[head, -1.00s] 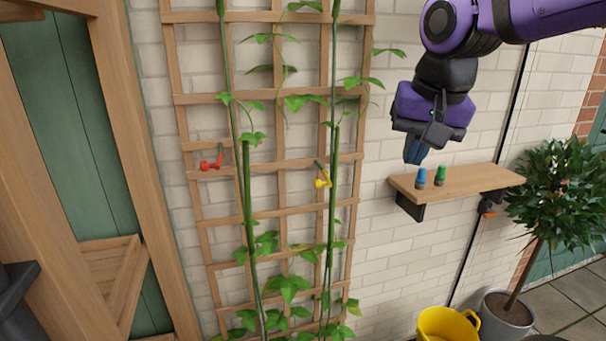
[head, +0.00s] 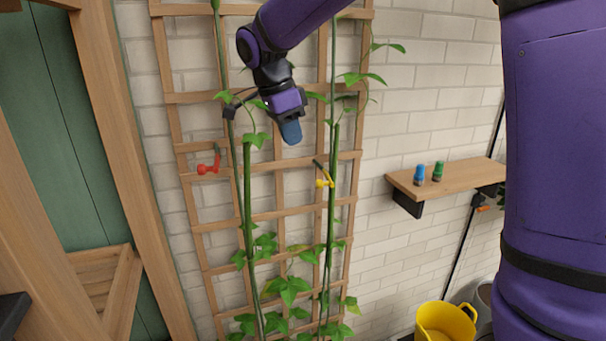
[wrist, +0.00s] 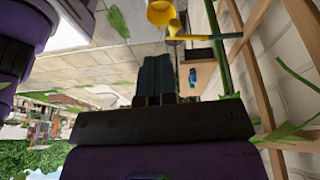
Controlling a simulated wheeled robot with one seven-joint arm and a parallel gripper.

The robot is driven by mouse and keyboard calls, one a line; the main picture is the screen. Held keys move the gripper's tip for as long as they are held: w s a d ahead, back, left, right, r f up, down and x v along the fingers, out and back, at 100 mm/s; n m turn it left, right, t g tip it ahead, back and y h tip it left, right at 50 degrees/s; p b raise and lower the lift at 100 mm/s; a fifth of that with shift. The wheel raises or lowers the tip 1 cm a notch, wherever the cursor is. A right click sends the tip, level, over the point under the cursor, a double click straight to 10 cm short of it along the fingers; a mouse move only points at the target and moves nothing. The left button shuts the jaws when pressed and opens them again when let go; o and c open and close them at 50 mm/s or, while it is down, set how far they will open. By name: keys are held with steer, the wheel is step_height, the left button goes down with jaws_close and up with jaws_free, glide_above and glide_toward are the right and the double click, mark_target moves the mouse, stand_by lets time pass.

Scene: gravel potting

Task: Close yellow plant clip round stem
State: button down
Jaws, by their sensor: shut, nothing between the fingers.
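The yellow plant clip (head: 324,182) sits at the left side of the right-hand green stem (head: 333,165), on the wooden trellis. A dark arm sticks up and left from its yellow part. I cannot tell from here whether any part of it passes round the stem. In the wrist view the yellow clip (wrist: 195,37) shows beyond the fingers, beside the stem (wrist: 222,60). My gripper (head: 291,134) is shut and empty, with blue fingers pointing down, up and left of the clip and apart from it. Its fingers also show in the wrist view (wrist: 156,72).
A red clip (head: 209,166) is by the left stem (head: 247,190). A yellow bucket (head: 432,321) stands below. Leaves hang around the trellis (head: 265,216).

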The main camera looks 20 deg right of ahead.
steer(key=shift+m+h, duration=0.5)
steer(key=shift+m, duration=0.4)
steer(key=w+a, duration=0.1)
steer(key=w+a+f, duration=0.1)
steer(key=w+a, duration=0.1)
steer(key=shift+f, duration=0.25)
steer(key=s+d+f, duration=0.1)
steer(key=d+f, duration=0.6)
steer(key=f, duration=0.2)
steer(key=shift+d+f, duration=0.25)
steer(key=shift+s+d, duration=0.1)
steer(key=shift+s, duration=0.05)
steer(key=shift+s+d+n, duration=0.15)
steer(key=shift+n, duration=0.25)
